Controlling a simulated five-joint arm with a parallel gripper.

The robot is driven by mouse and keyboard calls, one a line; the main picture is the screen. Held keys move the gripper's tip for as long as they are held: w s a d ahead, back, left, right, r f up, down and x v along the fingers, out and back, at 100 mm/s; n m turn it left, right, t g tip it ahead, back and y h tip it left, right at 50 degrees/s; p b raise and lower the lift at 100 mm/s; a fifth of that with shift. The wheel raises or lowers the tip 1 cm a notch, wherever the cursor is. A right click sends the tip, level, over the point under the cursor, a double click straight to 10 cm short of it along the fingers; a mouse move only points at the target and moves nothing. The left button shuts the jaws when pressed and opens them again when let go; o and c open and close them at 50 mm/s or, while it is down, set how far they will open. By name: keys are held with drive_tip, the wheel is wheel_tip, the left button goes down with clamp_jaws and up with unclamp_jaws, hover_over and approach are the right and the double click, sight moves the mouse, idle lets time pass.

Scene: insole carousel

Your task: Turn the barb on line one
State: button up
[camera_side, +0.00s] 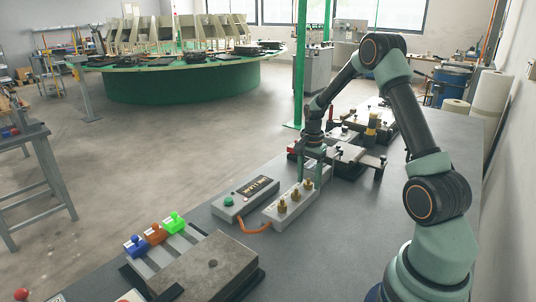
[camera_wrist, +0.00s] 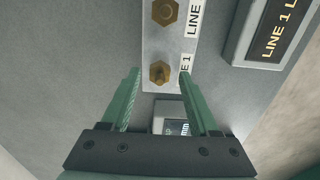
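The line one barb (camera_wrist: 160,74) is a brass hex fitting on a light grey manifold block (camera_wrist: 157,47), beside a partly hidden label ending in "E 1". In the side view the block (camera_side: 270,213) carries brass barbs in a row, and the far-end barb (camera_side: 307,184) is closest to my gripper (camera_side: 315,178). In the wrist view my gripper (camera_wrist: 158,76) is open, one finger on each side of the line one barb with gaps between. I cannot tell the height of the fingertips over it. A second brass barb (camera_wrist: 165,12) sits further up the block.
A grey box (camera_side: 246,197) with a "LINE 1" display and green button stands left of the block, with an orange hose nearby. A small screened device (camera_wrist: 170,117) shows between my fingers. Dark fixtures (camera_side: 345,152) stand behind; coloured blocks (camera_side: 155,233) stand in front.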

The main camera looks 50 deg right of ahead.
wheel_tip(320, 180, up, 12)
idle(0.6)
drive_tip(key=s+a+r+n+t, duration=0.1)
drive_tip(key=a+r+n, duration=0.3)
drive_tip(key=a, duration=0.3)
drive_tip(key=s+a+r+n+t, duration=0.1)
drive_tip(key=a+r+n, duration=0.3)
drive_tip(key=a, duration=0.3)
drive_tip(key=s+a+n+t, duration=0.3)
drive_tip(key=s+a+n, duration=0.4)
drive_tip(key=a+n, duration=0.3)
drive_tip(key=shift+s+a+t, duration=0.25)
drive_tip(key=shift+a+t, duration=0.05)
drive_tip(key=shift+a, duration=0.5)
